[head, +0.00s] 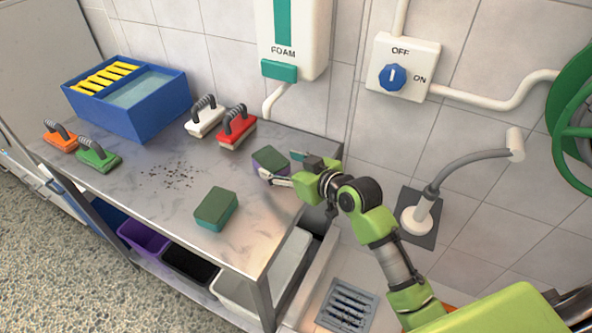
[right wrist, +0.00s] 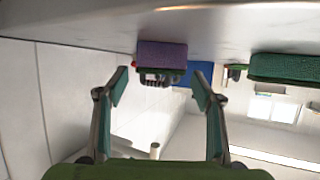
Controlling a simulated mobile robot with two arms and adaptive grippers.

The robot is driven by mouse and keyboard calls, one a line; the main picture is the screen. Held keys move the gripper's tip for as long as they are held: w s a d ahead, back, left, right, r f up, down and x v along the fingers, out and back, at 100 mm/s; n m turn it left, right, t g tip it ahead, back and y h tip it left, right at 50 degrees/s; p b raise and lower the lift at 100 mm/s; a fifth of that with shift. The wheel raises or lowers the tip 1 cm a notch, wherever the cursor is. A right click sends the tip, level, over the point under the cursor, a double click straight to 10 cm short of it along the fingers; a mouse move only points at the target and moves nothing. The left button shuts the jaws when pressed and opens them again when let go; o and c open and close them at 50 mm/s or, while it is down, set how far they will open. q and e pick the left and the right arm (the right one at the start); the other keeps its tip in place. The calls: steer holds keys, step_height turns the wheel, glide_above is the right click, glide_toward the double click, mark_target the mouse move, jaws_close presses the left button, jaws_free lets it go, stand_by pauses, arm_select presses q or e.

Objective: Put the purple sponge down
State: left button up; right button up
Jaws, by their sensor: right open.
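The purple sponge (head: 270,161), purple below with a dark green top face, rests flat on the metal table (head: 185,205) near its back right edge. It also shows in the right wrist view (right wrist: 162,54), which is upside down, just beyond the fingertips. My right gripper (head: 284,168) is open, reaching in from the right with its fingers level beside the sponge. In the right wrist view its two fingers (right wrist: 160,85) stand wide apart with nothing held between them. My left gripper is not in view.
A teal-green sponge (head: 215,209) lies nearer the front. White (head: 205,119), red (head: 237,127), orange (head: 60,138) and green (head: 98,154) brushes and a blue tub (head: 130,97) stand farther left. Dark crumbs (head: 172,177) lie mid-table. The foam dispenser (head: 292,40) hangs behind.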

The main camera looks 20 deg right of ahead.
steer(key=v, duration=0.6)
steer(key=shift+s+d, duration=0.1)
steer(key=shift+s, duration=0.25)
